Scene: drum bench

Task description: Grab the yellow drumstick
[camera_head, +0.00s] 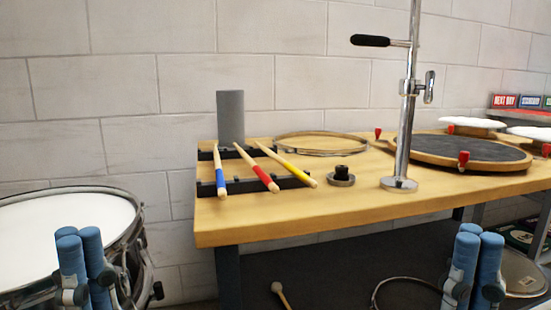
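The yellow drumstick (287,165) lies slanted across the black rack (240,187) on the wooden bench. It is the rightmost of three sticks, its near tip pointing right toward the bench's front. The red drumstick (258,171) and the blue drumstick (220,175) lie to its left. My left gripper (80,248) is low at the left, in front of the white drum and well apart from the sticks. My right gripper (475,250) is low at the right, in front of the bench. Their blue fingers stand upright and overlap in view, so any gap is hidden.
A metal stand (403,130) with a black handle rises from the bench right of the sticks. A small black knob (341,175) sits between them. A grey cylinder (231,117) and a hoop (322,134) are behind. A dark round pad (455,150) lies at right.

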